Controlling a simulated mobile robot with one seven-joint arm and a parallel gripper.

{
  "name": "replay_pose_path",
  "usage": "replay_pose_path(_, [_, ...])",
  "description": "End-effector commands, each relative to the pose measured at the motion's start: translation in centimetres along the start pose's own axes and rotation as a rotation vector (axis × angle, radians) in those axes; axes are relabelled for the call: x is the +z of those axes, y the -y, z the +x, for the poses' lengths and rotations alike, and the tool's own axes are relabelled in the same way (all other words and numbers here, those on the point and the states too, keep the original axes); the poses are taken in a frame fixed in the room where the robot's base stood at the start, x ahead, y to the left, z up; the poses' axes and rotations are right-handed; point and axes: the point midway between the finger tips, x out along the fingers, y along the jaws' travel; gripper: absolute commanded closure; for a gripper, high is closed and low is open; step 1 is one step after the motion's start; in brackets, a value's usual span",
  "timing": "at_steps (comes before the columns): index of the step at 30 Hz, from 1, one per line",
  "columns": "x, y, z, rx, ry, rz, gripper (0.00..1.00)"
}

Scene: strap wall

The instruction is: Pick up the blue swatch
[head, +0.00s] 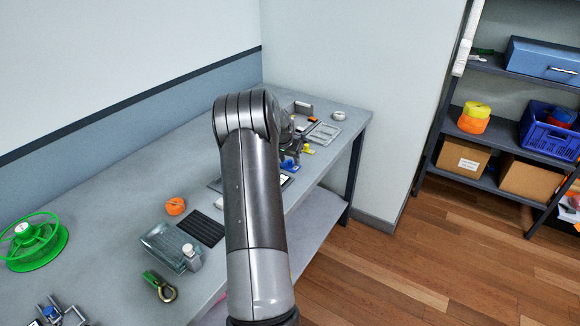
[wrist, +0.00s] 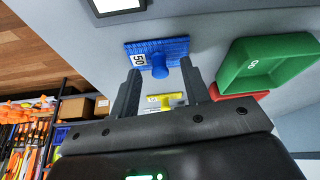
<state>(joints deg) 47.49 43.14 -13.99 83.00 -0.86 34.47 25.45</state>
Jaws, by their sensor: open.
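The blue swatch (wrist: 172,47) is a flat blue ribbed plate with a white label reading 50 and a round blue knob. In the wrist view it lies on the grey table beyond my fingertips. My gripper (wrist: 160,68) is open, its two fingers apart, with the knob appearing between the tips and nothing held. I cannot tell whether the fingers touch the swatch. In the head view the blue swatch (head: 288,164) shows small just right of my arm, partly hidden by it. My gripper is mostly hidden there behind my arm.
A yellow piece (wrist: 168,99) shows between my fingers, apart from the swatch. A green tray (wrist: 226,68) and a red piece (wrist: 247,97) stand at right in the wrist view. A glass container (head: 165,243), orange item (head: 176,206) and green spool (head: 35,240) are on the table.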

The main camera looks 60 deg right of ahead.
Motion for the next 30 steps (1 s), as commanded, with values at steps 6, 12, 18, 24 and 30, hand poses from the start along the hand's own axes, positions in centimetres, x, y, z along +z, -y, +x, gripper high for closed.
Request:
replay_pose_path(6, [-0.01,0.06,0.66,-0.001,-0.001,-0.001,0.57])
replay_pose_path(12, [0.01,0.05,0.64,-0.001,-0.001,-0.001,0.65])
replay_pose_path(18, [0.02,0.05,0.64,-0.001,0.000,-0.001,0.81])
replay_pose_path(24, [0.02,0.05,0.63,-0.001,0.000,-0.001,0.97])
replay_pose_path(30, [0.02,0.05,0.63,-0.001,0.000,-0.001,1.00])
